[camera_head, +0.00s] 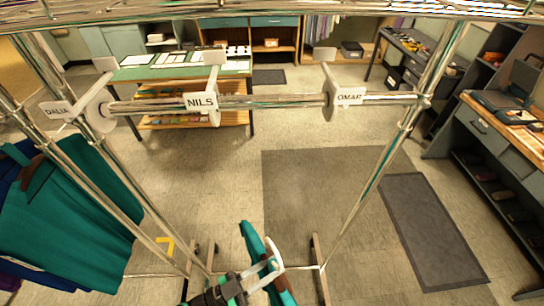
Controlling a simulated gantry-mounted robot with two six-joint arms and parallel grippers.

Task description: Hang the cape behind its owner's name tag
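A chrome rail (265,102) crosses the view and carries white dividers with name tags DALIA (57,109), NILS (201,101) and OMAR (349,97). The rail spaces between the tags are bare. My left gripper (262,268) is low at the bottom centre, below and in front of the rail. It appears shut at the brown hanger of a narrow-looking teal cape (248,236), seen nearly edge-on and partly hidden by the hand. The cape's owner label is not visible. My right gripper is not in view.
Another teal cape (75,225) and a navy garment (12,185) hang at the left, behind chrome posts. A chrome post (385,165) slants at the right. The floor (225,175) under the rail is open. A desk (510,130) stands at the right.

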